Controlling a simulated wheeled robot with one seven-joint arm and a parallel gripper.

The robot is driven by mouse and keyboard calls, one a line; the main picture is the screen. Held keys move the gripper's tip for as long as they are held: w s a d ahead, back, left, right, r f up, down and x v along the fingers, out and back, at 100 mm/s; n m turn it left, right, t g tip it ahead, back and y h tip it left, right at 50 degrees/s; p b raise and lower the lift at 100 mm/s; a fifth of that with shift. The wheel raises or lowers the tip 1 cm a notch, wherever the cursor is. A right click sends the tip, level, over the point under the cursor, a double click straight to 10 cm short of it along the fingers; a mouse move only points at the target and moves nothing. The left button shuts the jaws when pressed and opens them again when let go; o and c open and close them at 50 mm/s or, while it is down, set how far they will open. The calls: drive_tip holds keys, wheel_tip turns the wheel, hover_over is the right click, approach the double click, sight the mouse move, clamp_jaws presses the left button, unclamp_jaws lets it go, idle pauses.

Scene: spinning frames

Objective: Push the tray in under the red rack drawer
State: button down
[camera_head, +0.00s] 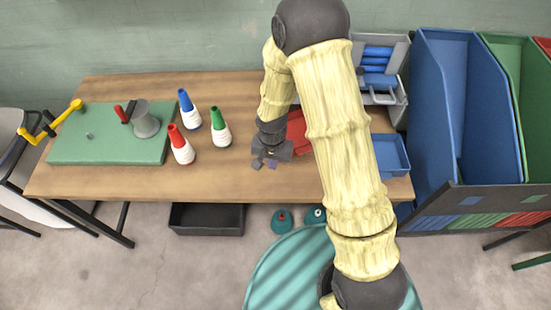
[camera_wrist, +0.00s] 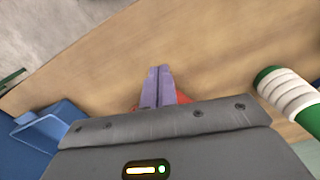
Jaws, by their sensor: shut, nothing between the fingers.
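My gripper (camera_head: 265,163) is above the wooden table, its fingers pointing down. In the wrist view its two purple fingers (camera_wrist: 157,88) are shut together and empty. A red part (camera_head: 297,131), possibly the red drawer, shows just right of my gripper and is mostly hidden by my arm. A little red (camera_wrist: 183,98) also shows behind the fingers in the wrist view; contact cannot be told. A blue open tray (camera_head: 391,155) sits at the table's right end, and a blue tray-like shape shows in the wrist view (camera_wrist: 62,114). A black tray (camera_head: 207,219) is on the floor under the table.
A grey rack (camera_head: 397,88) with blue rolls stands at the back right. Tall coloured bins (camera_head: 470,110) stand at the right.

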sight(273, 177)
wheel_tip(273, 177, down, 5)
drive_tip(key=shift+r+p, duration=0.1)
drive_tip(key=shift+p, duration=0.2)
drive_tip(key=w, duration=0.1)
drive_tip(key=w+p, duration=0.1)
drive_tip(key=shift+w+d+r, duration=0.15)
drive_tip(key=shift+w+d, duration=0.15)
drive_tip(key=shift+w, duration=0.1)
drive_tip(key=shift+w+d+p, duration=0.15)
drive_tip(key=shift+w+p, duration=0.15)
drive_tip(key=shift+w, duration=0.25)
